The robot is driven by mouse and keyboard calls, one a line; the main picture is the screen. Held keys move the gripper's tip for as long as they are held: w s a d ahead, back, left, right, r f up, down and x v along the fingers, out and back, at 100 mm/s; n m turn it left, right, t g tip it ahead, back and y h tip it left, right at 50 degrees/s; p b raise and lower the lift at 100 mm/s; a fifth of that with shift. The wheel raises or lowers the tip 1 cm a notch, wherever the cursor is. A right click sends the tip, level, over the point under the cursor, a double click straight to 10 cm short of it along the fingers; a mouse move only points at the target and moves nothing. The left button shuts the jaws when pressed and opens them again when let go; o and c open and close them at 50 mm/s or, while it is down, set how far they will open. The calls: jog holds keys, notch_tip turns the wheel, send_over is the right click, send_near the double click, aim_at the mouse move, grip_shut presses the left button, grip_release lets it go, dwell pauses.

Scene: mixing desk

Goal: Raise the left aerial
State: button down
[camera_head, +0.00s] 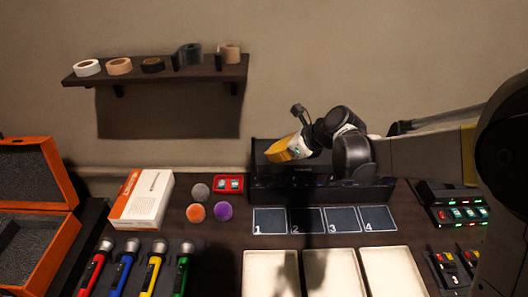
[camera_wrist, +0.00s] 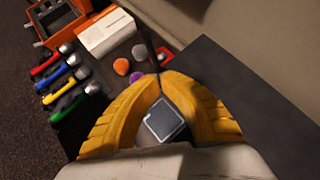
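The dark receiver unit (camera_head: 318,190) stands at the back of the desk against the wall. My gripper (camera_head: 272,153), with yellow fingers, is above its left part and hides some of it. In the wrist view the fingertips of my gripper (camera_wrist: 160,76) come together, and I see nothing clearly held between them. A thin dark upright strip (camera_wrist: 149,47) shows just beyond the tips; I cannot tell whether it is the left aerial. No aerial is clearly visible in the head view.
Numbered dark squares (camera_head: 269,220) and cream trays (camera_head: 271,274) lie in front of the unit. Coloured microphones (camera_head: 123,267), a white-orange box (camera_head: 142,199), foam balls (camera_head: 196,212) and a red case (camera_head: 228,184) are left. A shelf (camera_head: 160,71) with tape rolls hangs above.

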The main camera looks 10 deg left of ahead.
jog(key=p+v, duration=0.2)
jog(key=v, duration=0.7)
jog(key=n+t+h+b, duration=0.2)
jog(key=n+t+b, duration=0.7)
jog(key=t+b, duration=0.2)
send_near(254, 157)
jog(key=r+b+x, duration=0.1)
jog(key=b+x, duration=0.3)
jog(key=x, duration=0.3)
jog(key=shift+w+d+r, duration=0.25)
jog(key=shift+w+d, duration=0.05)
jog(key=shift+w, duration=0.1)
